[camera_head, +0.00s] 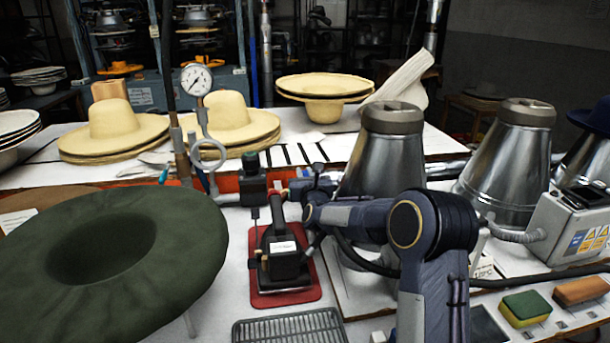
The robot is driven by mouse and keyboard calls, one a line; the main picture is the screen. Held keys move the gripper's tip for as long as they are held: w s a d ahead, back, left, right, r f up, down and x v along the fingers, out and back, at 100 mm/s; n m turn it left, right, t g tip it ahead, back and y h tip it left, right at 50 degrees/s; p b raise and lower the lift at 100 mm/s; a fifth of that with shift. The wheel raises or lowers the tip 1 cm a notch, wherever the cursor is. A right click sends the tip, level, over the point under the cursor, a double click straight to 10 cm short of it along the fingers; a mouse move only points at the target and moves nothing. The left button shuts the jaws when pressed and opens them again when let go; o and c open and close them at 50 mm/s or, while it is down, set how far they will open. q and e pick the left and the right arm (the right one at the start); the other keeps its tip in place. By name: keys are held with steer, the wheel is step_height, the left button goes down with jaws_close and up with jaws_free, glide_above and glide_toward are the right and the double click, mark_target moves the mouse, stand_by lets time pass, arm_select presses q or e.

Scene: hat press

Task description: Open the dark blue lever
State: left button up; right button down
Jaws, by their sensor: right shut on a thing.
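My right arm comes in from the lower right and bends to the left. The gripper is shut on a small part there, which looks like the dark blue lever. The fingers and the dark wrist hide most of that part, so its angle cannot be told. My left gripper is not in view.
A black iron (282,246) stands on a red mat (284,299) just below the gripper. A pressure gauge (196,80) rises behind a large green felt hat (190,250). Metal cones (510,165) and a grey control box (570,225) stand right. A wire rack (290,328) lies in front.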

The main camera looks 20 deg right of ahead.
steer(key=shift+a+m+h+b, duration=0.2)
steer(key=shift+m+h+b, duration=0.3)
steer(key=shift+h+b, duration=0.25)
steer(key=shift+r+m+g+h, duration=0.1)
steer(key=shift+m+g+h, duration=0.2)
steer(key=shift+g+h, duration=0.15)
steer(key=c, duration=1.4)
jaws_free()
steer(key=shift+a, duration=0.1)
steer(key=shift+o, duration=0.2)
